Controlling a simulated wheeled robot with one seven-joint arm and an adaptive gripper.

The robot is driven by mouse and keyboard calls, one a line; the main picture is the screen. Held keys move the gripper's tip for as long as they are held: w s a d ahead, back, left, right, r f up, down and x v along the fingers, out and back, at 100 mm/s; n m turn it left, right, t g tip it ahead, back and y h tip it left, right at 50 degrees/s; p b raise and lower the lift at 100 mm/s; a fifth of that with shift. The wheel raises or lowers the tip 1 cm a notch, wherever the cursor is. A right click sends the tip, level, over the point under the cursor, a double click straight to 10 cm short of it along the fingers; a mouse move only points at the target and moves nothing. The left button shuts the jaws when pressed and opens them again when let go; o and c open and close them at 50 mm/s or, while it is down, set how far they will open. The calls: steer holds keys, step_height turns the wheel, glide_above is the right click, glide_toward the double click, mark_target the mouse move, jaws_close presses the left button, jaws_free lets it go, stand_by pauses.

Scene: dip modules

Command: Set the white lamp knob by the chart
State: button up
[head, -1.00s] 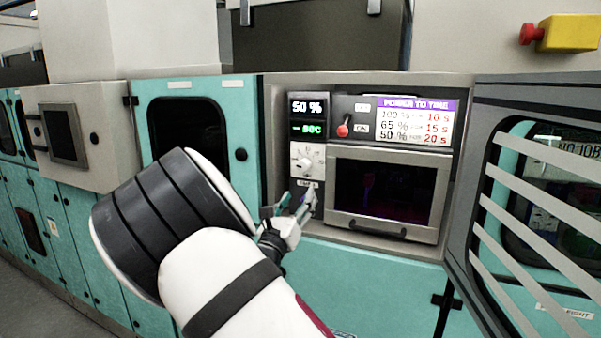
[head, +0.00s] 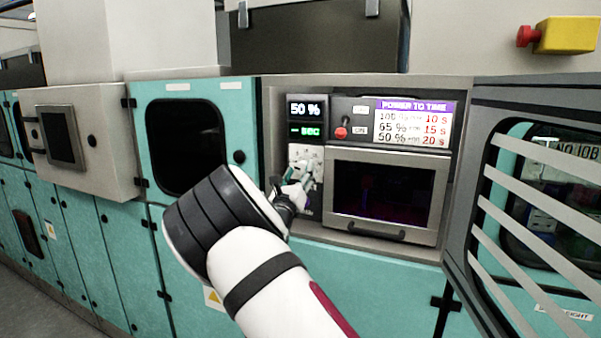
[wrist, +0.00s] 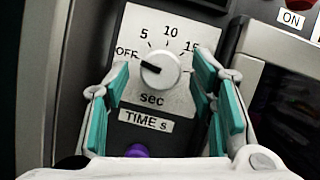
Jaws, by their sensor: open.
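The white lamp knob (wrist: 160,71) sits on a pale dial plate (wrist: 150,28) marked OFF, 5, 10, 15 and sec, with a "TIME s" label below. Its dark pointer line faces OFF. The chart (head: 415,122), headed POWER TO TIME, pairs 100 % with 10 s, 65 % with 15 s and 50 % with 20 s. The display (head: 307,109) reads 50 %. My gripper (wrist: 161,76) is open, one teal-padded finger on each side of the knob, with gaps showing. In the head view my gripper (head: 291,186) covers much of the dial.
A purple knob (wrist: 137,151) lies below the label, partly hidden. A red-tipped switch (head: 341,132) stands between dial and chart. A dark-windowed door (head: 384,190) is to the right, and an open slatted door (head: 480,200) stands further right.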

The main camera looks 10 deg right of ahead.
steer(key=shift+w+d+r, duration=0.2)
steer(key=shift+w, duration=0.2)
steer(key=c, duration=1.2)
steer(key=shift+o, duration=0.3)
